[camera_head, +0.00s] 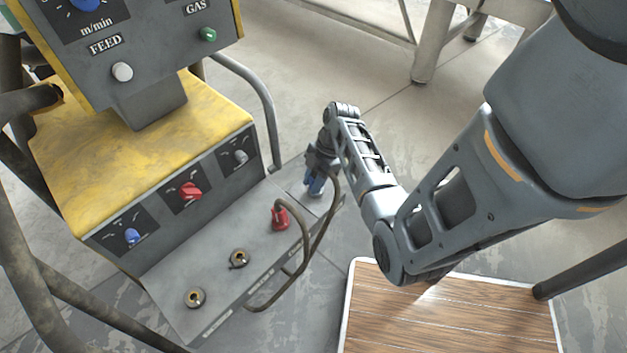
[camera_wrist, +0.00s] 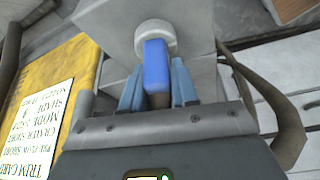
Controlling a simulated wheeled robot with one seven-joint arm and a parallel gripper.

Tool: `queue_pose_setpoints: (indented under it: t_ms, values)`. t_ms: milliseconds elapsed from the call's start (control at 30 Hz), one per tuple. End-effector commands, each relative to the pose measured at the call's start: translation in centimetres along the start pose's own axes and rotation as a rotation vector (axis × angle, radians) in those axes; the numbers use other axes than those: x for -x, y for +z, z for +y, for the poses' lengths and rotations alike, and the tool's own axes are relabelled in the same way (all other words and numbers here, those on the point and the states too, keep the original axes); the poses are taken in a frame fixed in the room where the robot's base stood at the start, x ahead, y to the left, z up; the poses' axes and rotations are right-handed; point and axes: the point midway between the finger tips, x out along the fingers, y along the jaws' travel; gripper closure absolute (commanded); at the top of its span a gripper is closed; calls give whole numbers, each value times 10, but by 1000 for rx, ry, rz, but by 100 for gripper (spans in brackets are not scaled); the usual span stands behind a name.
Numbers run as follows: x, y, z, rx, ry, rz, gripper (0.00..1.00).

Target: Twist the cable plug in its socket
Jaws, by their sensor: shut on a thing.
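The blue cable plug (camera_wrist: 156,66) is between my gripper's fingers in the wrist view. Its far end meets a pale round socket collar (camera_wrist: 155,36) on a grey panel; how deep it sits cannot be told. My gripper (camera_wrist: 157,84) is shut on the plug, one blue-grey finger on each side. In the head view my gripper (camera_head: 316,183) is at the far right end of the machine's low grey socket shelf (camera_head: 215,285). There the socket is hidden by the gripper and plug.
A red plug (camera_head: 281,217) stands in the shelf beside two bare brass-coloured sockets (camera_head: 239,258). A brown cable (camera_head: 303,262) loops in front of the shelf, close to my gripper. The yellow machine housing (camera_head: 150,150) rises behind, with knobs. A wooden-topped platform (camera_head: 450,315) lies at lower right.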

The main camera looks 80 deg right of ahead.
Motion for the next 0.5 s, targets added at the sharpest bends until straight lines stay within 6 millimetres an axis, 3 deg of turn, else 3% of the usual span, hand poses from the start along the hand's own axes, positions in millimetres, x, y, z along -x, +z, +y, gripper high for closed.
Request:
queue_pose_setpoints:
  t_ms: [200,433,467,500]
  values:
    - [0,0,-1,188,-77,0,100]
    - [0,0,-2,200,-83,0,100]
    - [0,0,-2,200,-83,0,70]
    - [0,0,-2,199,-83,0,66]
